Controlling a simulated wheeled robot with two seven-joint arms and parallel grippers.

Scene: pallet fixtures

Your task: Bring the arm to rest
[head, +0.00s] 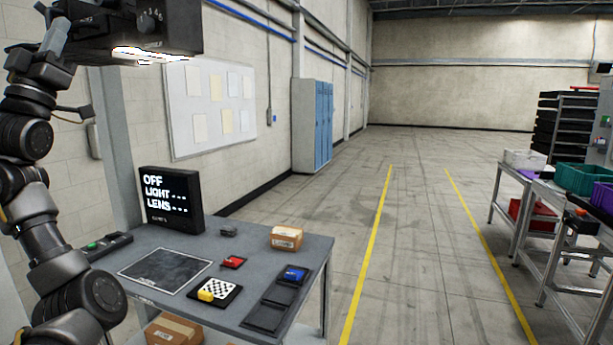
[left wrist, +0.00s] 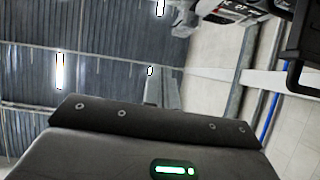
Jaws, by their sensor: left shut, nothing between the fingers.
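My left arm (head: 45,240) rises along the left edge of the head view, beside the grey worktable (head: 240,245). My left gripper (head: 62,22) is at the top left, raised well above the table, next to a dark overhead unit (head: 150,25) with a knob and a lit strip. The head view shows it only partly. In the left wrist view the fingers (left wrist: 160,88) are together with nothing between them, against the ceiling. I cannot tell whether the gripper touches the unit. My right gripper is not in view.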

